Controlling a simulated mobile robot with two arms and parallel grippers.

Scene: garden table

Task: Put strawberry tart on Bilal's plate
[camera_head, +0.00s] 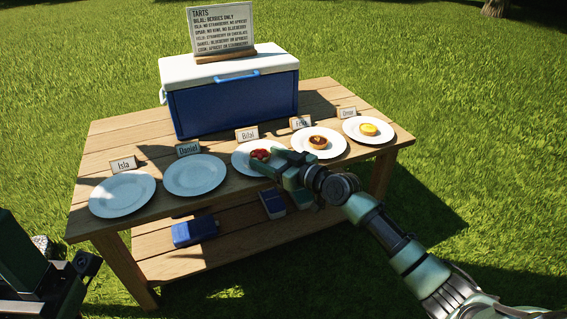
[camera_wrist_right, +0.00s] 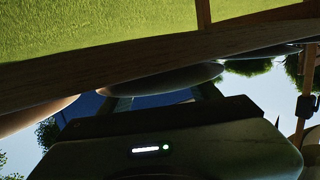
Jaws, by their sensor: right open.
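In the right wrist view, the fingers (camera_wrist_right: 162,98) are apart beside a plate's underside; the tart does not show there. My left gripper (camera_head: 85,264) is partly in view at the lower left, its jaws unclear.
Isla's plate (camera_head: 122,194) and Daniel's plate (camera_head: 195,175) are empty. Felix's plate (camera_head: 319,154) holds a brown tart, Omar's plate (camera_head: 352,137) a yellow one. A blue cooler (camera_head: 235,103) stands behind, with a sign (camera_head: 221,30) on its lid. Name cards stand behind the plates.

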